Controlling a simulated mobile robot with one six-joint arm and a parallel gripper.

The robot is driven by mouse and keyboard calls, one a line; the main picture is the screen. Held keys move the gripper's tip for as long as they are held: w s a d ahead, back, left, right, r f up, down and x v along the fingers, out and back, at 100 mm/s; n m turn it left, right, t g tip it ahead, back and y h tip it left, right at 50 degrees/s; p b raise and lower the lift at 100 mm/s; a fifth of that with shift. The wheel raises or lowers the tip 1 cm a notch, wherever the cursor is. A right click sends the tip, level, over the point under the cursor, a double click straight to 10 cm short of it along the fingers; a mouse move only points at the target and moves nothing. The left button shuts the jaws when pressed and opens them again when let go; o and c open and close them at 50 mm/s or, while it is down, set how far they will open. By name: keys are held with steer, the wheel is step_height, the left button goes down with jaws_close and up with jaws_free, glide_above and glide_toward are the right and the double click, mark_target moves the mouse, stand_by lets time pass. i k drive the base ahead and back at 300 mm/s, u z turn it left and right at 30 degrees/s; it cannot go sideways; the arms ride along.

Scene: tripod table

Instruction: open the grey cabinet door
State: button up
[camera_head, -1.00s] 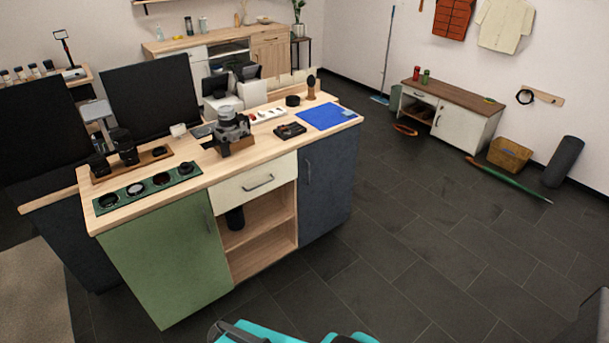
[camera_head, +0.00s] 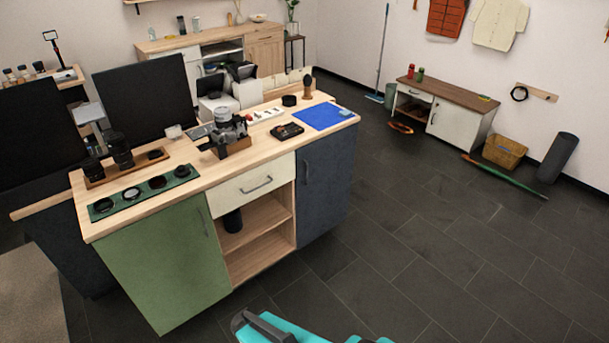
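A dark slate-grey door (camera_head: 326,190) closes the right end of the near wooden-topped counter. It looks shut, and its short vertical handle (camera_head: 306,172) is near its upper left edge. A pale, off-white to light-grey door (camera_head: 458,127) is on the low cabinet at the back right; it also looks shut. The slate door is the greyest one in view. A teal and black part of my arm (camera_head: 300,330) shows at the bottom edge. My gripper is not in view.
The counter also has a green door (camera_head: 165,262), a cream drawer (camera_head: 251,184) and open shelves (camera_head: 262,240). Camera gear and a blue mat (camera_head: 324,116) lie on top. Dark tiled floor (camera_head: 430,235) is clear in front and to the right. A basket (camera_head: 504,151) stands by the wall.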

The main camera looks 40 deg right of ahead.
mark_target(325, 166)
steer(key=z, duration=0.1)
steer(key=i, duration=1)
steer(key=u, duration=0.05)
